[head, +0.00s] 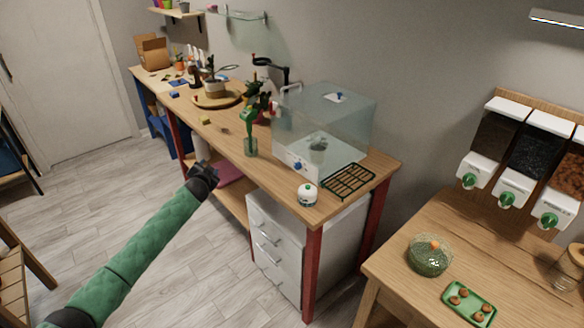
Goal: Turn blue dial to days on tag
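A clear box with a pale base (325,130) stands on the wooden workbench. A blue dial (298,166) sits on its white front strip; its setting is too small to read. A smaller blue knob (338,96) is on the box's lid. I cannot make out a tag with a number of days. My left arm, in a green sleeve, reaches in from the lower left. Its dark gripper (204,176) is in front of the bench's front edge, left of the dial and well apart from it. Whether its fingers are open is unclear. My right gripper is out of view.
A white round timer-like item (307,194) and a green rack (348,181) are near the box. A green bottle (249,133) stands left of it. White drawers (275,245) are below. A second table (400,270) with dispensers is at right.

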